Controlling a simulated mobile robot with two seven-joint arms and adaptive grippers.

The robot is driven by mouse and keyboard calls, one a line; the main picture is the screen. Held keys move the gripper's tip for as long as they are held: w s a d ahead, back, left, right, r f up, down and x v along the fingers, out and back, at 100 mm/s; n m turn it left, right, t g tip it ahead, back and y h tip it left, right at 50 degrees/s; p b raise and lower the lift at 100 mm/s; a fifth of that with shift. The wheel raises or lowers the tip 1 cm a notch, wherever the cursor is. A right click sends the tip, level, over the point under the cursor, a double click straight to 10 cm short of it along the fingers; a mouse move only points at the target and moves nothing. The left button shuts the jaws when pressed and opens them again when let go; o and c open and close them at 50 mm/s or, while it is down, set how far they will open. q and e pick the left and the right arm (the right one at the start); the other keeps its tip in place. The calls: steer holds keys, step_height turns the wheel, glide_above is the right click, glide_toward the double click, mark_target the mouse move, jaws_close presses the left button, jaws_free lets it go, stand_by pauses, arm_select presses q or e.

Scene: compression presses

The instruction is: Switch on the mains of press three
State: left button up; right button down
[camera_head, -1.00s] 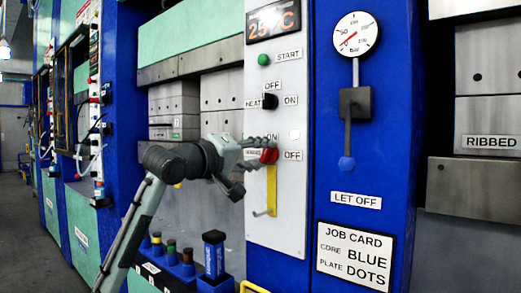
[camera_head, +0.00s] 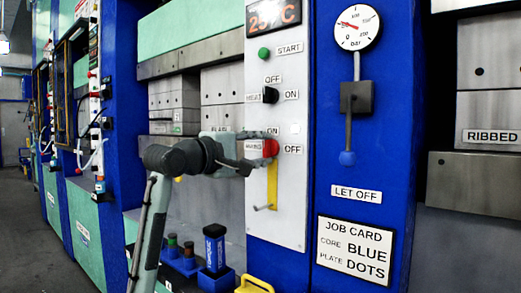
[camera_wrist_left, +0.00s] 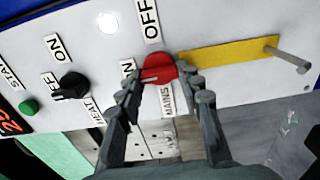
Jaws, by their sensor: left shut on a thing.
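The red mains knob (camera_head: 270,147) is on the white control panel (camera_head: 285,218), with OFF to its right in the head view. It also shows in the wrist view (camera_wrist_left: 158,69), where ON is to its left, OFF above it and MAINS below. A pale mark runs roughly left to right across the knob there. My left gripper (camera_head: 262,152) is shut on the knob, with one finger on each side in the wrist view (camera_wrist_left: 164,88). My right gripper is not in view.
A yellow strip (camera_head: 272,183) runs below the knob, with a metal peg (camera_head: 264,207) near its lower end. Above are the black heat knob (camera_head: 269,95) and green start button (camera_head: 264,53). A white lamp (camera_wrist_left: 107,22) looks bright. A gauge (camera_head: 357,29) is at right.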

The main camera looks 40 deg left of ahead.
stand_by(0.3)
arm_select(q)
steer(key=o, duration=1.2)
steer(key=shift+c, duration=0.2)
steer(key=s+a, duration=0.1)
steer(key=s, duration=1.1)
